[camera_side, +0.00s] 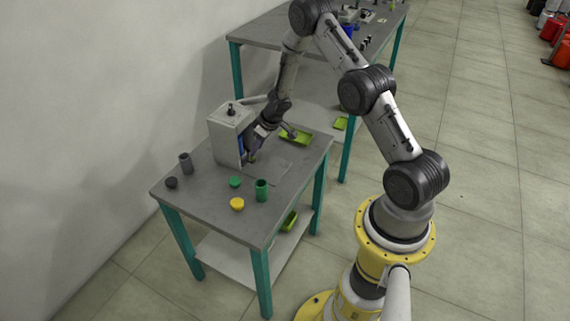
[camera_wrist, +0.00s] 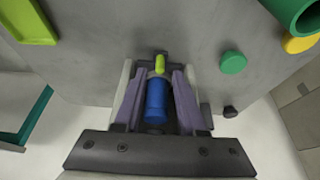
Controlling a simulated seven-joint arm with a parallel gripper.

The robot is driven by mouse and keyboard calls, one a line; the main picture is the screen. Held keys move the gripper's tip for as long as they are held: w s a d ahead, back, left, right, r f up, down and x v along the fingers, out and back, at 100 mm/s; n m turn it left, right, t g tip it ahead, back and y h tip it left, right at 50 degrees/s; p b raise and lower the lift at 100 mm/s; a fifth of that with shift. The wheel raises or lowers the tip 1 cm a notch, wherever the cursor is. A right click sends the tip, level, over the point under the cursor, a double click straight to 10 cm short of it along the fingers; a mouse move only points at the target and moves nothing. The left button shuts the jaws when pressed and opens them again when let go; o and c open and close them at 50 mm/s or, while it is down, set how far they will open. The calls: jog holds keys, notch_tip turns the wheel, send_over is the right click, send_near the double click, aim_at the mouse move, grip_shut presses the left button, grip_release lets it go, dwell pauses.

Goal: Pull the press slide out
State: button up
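The press (camera_side: 229,134) is a pale box-shaped unit with a black knob on top, at the back left of the workbench in the side view. My gripper (camera_side: 252,152) is low in front of its open face. A blue part (camera_side: 240,147) shows at that face. In the wrist view, a blue cylinder (camera_wrist: 156,103) with a yellow-green tip (camera_wrist: 160,65) lies between the two purple fingers of my gripper (camera_wrist: 162,75). The fingers are apart, with a narrow gap at the cylinder's right. The slide cannot be clearly told apart from these pieces.
The grey workbench (camera_side: 205,210) carries a green cup (camera_side: 262,190), a green disc (camera_side: 235,182), a yellow disc (camera_side: 237,204), a grey cup (camera_side: 186,163) and a dark disc (camera_side: 171,183). A lime tray (camera_side: 296,137) is at the right. The bench's front right is clear.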

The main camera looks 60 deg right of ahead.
jog(key=shift+x, duration=1.85)
grip_shut()
jog(key=shift+s, duration=1.55)
jog(key=shift+s, duration=1.45)
jog(key=shift+s, duration=1.4)
